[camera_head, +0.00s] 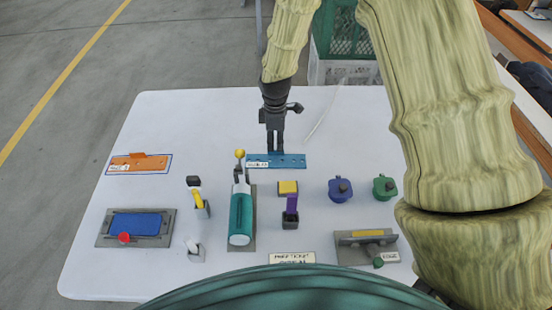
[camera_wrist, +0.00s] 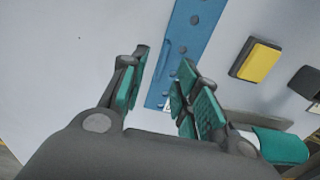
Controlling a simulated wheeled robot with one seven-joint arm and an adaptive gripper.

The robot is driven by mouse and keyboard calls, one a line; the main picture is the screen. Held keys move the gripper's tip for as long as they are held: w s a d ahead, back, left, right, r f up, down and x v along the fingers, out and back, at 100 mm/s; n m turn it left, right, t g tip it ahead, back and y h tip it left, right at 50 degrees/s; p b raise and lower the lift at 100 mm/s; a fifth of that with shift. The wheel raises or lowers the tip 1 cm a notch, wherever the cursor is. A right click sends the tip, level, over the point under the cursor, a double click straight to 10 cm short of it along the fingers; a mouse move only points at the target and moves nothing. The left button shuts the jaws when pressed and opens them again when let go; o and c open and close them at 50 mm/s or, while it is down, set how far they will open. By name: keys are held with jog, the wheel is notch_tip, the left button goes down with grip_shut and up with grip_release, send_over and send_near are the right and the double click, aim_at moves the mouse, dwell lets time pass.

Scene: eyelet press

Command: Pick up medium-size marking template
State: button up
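A flat blue strip with holes (camera_head: 292,161) lies on the white table below my gripper. It looks like a marking template; its size cannot be read. In the wrist view the blue strip (camera_wrist: 192,35) runs beyond my fingers and partly behind the right one. My gripper (camera_head: 274,149) points down over the strip, with its fingertips near or at the back edge; contact cannot be told. In the wrist view my gripper (camera_wrist: 165,62) has its green-padded fingers apart, with nothing held. An orange strip (camera_head: 140,163) lies inside a blue outline at the left.
A press with a teal body (camera_head: 241,215) and yellow knob stands just in front of the strip. A yellow block (camera_head: 288,187), blue pot (camera_head: 340,189) and green pot (camera_head: 384,187) sit to the right. A blue pad (camera_head: 138,224) is front left. The table's back left is clear.

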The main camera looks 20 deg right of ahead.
aim_at(276, 159)
jog(key=shift+s+f+p, duration=0.15)
jog(key=shift+f+p, duration=0.4)
jog(key=shift+f, duration=1.35)
grip_shut()
